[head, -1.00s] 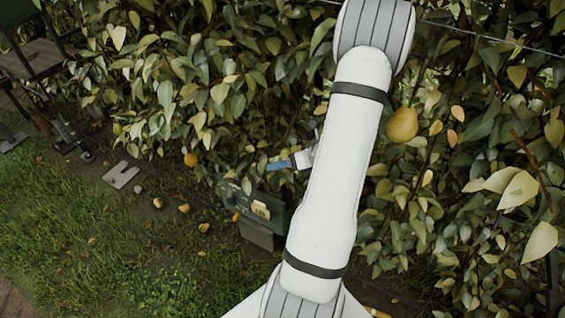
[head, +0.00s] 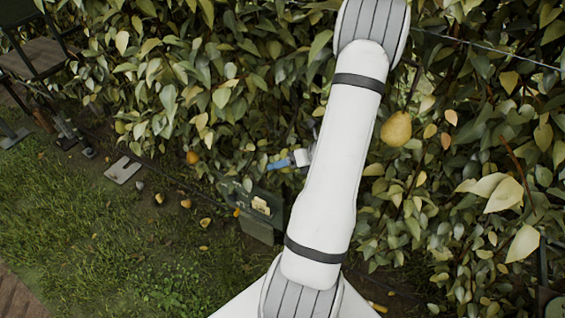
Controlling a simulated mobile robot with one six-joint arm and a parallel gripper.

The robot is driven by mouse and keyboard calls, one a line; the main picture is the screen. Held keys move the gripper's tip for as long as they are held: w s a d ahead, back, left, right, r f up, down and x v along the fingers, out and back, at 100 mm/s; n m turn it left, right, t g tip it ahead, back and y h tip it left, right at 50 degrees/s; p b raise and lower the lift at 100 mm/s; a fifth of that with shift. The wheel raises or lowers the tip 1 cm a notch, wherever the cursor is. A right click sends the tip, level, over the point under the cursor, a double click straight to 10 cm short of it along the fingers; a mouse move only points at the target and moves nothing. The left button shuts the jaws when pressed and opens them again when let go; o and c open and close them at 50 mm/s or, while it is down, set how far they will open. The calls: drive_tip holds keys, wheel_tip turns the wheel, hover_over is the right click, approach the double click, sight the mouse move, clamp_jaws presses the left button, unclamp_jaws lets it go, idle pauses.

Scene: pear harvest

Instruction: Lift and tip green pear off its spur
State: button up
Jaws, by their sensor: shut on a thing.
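My gripper (head: 281,164) shows only in part, as a small white piece with a blue tip to the left of my white arm, against the leaves. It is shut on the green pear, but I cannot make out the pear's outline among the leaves. My arm hides the wrist and part of the foliage.
A dense leafy hedge fills the back, with a wire (head: 470,42) across the upper right. An orange fruit (head: 192,158) hangs left of the gripper. A dark green box (head: 260,228) stands below it. Several fallen fruits lie on open grass at left.

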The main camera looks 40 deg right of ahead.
idle(0.4)
drive_tip(key=shift+s+a+f+b, duration=0.2)
drive_tip(key=shift+s+a, duration=0.25)
drive_tip(key=shift+s, duration=0.25)
drive_tip(key=shift+s+a+f+b, duration=0.2)
drive_tip(key=shift+s+a, duration=0.25)
drive_tip(key=shift+s, duration=0.3)
drive_tip(key=shift+s+a+f+b, duration=0.1)
drive_tip(key=shift+s+a+b, duration=0.15)
drive_tip(key=shift+s+a, duration=0.35)
drive_tip(key=shift+s+d+f, duration=0.1)
drive_tip(key=shift+d, duration=0.05)
drive_tip(key=shift+s+a+n+t+h+b, duration=0.15)
drive_tip(key=shift+s+a+n+t+b, duration=0.4)
drive_tip(key=shift+b, duration=1.05)
drive_tip(key=shift+s+a+n+t+h+b, duration=0.25)
drive_tip(key=shift+s+t+b, duration=0.35)
drive_tip(key=shift+b, duration=0.95)
drive_tip(key=shift+s+a+n+t+h+b, duration=0.1)
drive_tip(key=shift+s+a+n+t+b, duration=0.5)
drive_tip(key=shift+b, duration=1)
